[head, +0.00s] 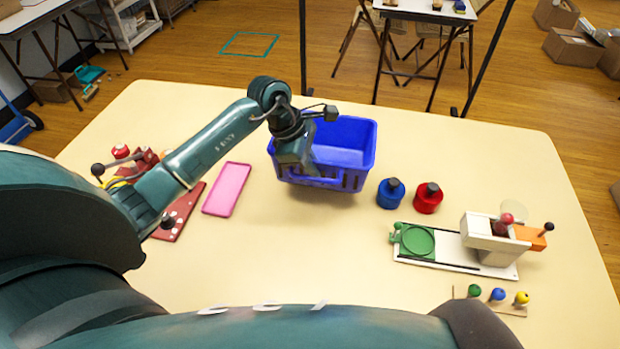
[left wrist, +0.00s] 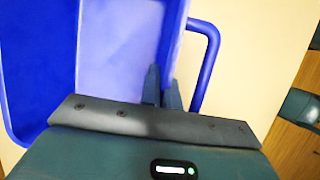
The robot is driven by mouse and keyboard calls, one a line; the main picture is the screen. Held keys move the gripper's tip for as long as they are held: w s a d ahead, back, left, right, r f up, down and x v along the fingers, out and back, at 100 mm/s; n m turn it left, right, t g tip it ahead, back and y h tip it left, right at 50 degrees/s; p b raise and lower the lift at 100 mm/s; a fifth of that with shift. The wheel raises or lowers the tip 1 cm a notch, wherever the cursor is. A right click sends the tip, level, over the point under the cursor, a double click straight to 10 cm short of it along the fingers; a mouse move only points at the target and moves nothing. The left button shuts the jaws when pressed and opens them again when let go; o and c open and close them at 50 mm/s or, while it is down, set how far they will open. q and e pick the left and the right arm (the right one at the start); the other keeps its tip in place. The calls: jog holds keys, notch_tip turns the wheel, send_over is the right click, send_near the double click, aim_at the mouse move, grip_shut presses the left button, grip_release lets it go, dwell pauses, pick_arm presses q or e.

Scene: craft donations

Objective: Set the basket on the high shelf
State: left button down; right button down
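The blue basket (head: 352,155) is at the far middle of the cream table, its open top facing up. It has a bar handle on its near side; in the left wrist view the basket (left wrist: 118,45) fills the left and the handle curves out to the right of the fingers. My left gripper (head: 312,172) reaches down over the basket's near wall. In the wrist view its fingers (left wrist: 163,90) are close together on either side of that wall, gripping it. I cannot tell whether the basket is off the table. My right gripper is not in view.
Right of the basket stand a blue pot (head: 390,194) and a red pot (head: 428,198). A white and green toy device (head: 455,249) lies at right. A pink tray (head: 227,190) lies at left. A white shelf unit (head: 130,22) stands far back left; I cannot tell if it is the high shelf.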

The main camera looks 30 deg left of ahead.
pick_arm(q)
jog(key=shift+f, duration=2.65)
jog(key=c, duration=1.6)
grip_release()
jog(key=shift+c, duration=0.2)
